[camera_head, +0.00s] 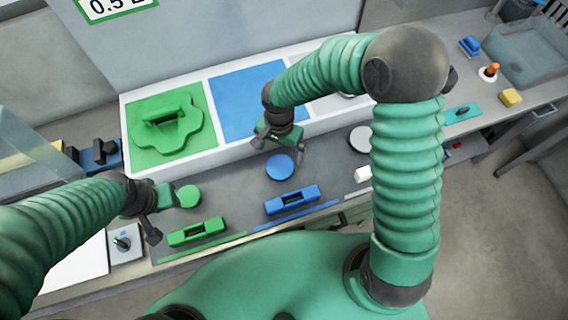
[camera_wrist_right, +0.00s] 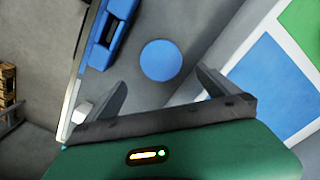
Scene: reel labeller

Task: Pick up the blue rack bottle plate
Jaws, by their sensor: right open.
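A blue block with a slotted handle (camera_head: 292,200) lies near the front edge of the grey worktop; it also shows in the right wrist view (camera_wrist_right: 112,32). A flat blue disc (camera_head: 280,167) lies just behind it and shows in the right wrist view (camera_wrist_right: 161,60). I cannot tell which of the two the task names. My right gripper (camera_head: 279,153) is open and empty above the disc, its fingers apart on either side in the wrist view. My left gripper (camera_head: 160,212) is near the green disc (camera_head: 188,196); its jaw opening is unclear.
A green handled block (camera_head: 196,232) lies to the left. Behind is a white-framed tray (camera_head: 207,98) with green and blue fields; a green flower-shaped piece (camera_head: 165,122) sits on the green field. A grey box with a knob (camera_head: 124,242) stands at left. A white disc (camera_head: 360,139) lies right.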

